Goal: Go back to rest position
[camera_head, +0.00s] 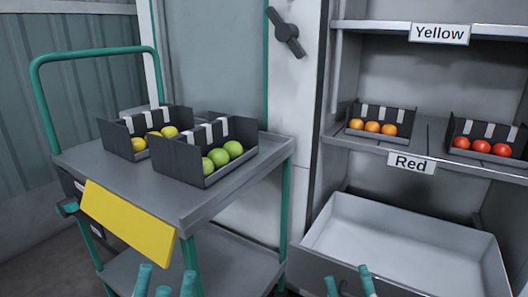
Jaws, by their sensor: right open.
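My left gripper (166,283) shows only as teal fingertips at the bottom edge, in front of the cart.
A grey cart (85,165) with a teal handle and yellow panel (127,226) carries dark boxes of yellow (169,132) and green tomatoes (219,157). The shelf (424,147) holds boxes of orange (372,127) and red tomatoes (480,146). A white bin (400,245) stands below.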

